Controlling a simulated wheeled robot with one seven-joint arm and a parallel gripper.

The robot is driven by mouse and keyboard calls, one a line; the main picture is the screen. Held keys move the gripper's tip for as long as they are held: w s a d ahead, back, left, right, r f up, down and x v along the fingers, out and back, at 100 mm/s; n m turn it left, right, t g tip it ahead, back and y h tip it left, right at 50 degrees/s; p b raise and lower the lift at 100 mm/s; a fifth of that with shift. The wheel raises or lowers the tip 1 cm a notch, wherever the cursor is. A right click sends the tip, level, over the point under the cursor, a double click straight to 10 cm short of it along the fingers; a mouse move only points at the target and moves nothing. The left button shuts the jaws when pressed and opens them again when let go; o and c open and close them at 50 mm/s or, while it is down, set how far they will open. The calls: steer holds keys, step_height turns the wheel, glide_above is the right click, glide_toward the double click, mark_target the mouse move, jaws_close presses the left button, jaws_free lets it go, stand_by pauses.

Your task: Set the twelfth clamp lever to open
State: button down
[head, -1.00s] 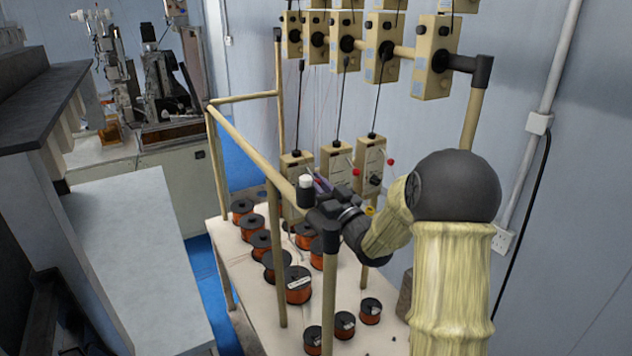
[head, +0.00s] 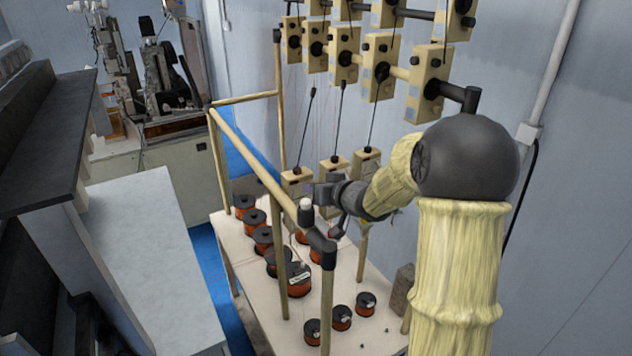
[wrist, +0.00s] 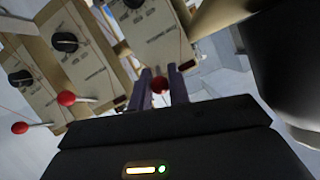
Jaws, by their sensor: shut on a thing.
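In the wrist view my gripper (wrist: 160,88) has its two purple fingers shut on a red ball knob (wrist: 159,85) at a beige clamp box (wrist: 155,35). Most of that lever's shaft is hidden or too small to make out, so its angle is unclear. Two other clamp levers with pale shafts and red knobs show at left, one red knob (wrist: 66,98) nearer and one red knob (wrist: 20,127) lower. In the head view my gripper (head: 330,208) is beside the lower clamp boxes (head: 297,182), partly behind the frame rail. I cannot tell which lever is the twelfth.
A wooden frame rail (head: 255,155) and its posts stand close to my gripper. Several copper wire spools (head: 298,283) stand on the pale table (head: 258,300) below. Upper beige boxes (head: 428,85) hang on bars above, with dark rods and thin wires reaching down.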

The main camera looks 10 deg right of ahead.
steer(key=shift+w+r+g, duration=0.15)
steer(key=shift+r+g, duration=0.25)
steer(key=shift+g, duration=0.2)
steer(key=shift+h, duration=0.3)
steer(key=c, duration=1.4)
jaws_free()
steer(key=shift+a, duration=0.1)
steer(key=shift+o, duration=0.2)
steer(key=shift+s+d+r, duration=0.25)
steer(key=shift+s+d, duration=0.1)
steer(key=shift+s, duration=0.15)
steer(key=v, duration=1.6)
steer(key=shift+r, duration=0.15)
